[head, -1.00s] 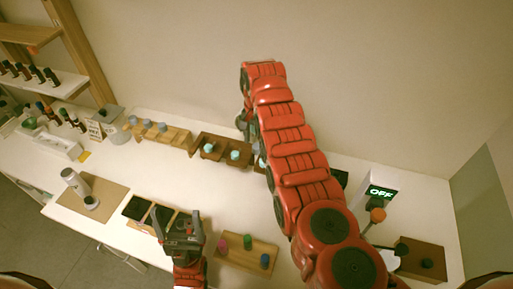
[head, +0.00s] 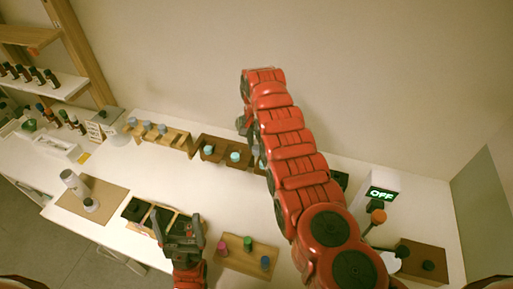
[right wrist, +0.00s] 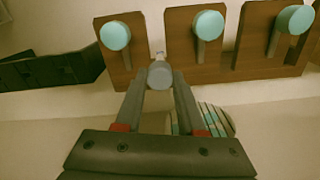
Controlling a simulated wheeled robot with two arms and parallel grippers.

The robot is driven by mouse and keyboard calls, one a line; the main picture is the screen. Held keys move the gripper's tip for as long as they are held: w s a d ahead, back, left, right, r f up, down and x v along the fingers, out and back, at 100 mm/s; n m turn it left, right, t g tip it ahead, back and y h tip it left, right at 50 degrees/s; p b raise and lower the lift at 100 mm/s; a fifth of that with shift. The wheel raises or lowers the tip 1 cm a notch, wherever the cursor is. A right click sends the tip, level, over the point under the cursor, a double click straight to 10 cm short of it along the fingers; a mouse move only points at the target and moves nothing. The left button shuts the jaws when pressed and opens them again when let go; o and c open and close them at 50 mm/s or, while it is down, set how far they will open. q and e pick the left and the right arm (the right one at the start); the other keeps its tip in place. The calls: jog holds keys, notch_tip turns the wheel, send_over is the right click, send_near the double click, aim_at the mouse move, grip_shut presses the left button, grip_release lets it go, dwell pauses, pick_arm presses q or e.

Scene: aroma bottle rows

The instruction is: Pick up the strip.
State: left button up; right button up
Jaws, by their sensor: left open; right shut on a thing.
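In the right wrist view my right gripper (right wrist: 160,88) is shut, its fingers closing on a small grey round-ended thing (right wrist: 160,75). I cannot tell whether this is the strip. A round piece with pale and teal stripes (right wrist: 218,119) lies partly behind the right finger. In the head view my right arm reaches to the back of the table, and its dark gripper (head: 243,126) is mostly hidden behind the arm. My left gripper (head: 182,228) is open and empty at the front of the table, by the dark-topped tray.
Wooden racks (head: 222,143) with teal-capped bottles line the back; they also show in the right wrist view (right wrist: 190,68). A wooden block with coloured caps (head: 232,262) stands in front. A device reading OFF (head: 382,190) stands right. The white table middle (head: 240,200) is clear.

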jog(key=shift+r, duration=0.15)
jog(key=shift+r, duration=0.6)
notch_tip(320, 180, up, 16)
jog(key=p, duration=0.6)
jog(key=shift+r, duration=0.25)
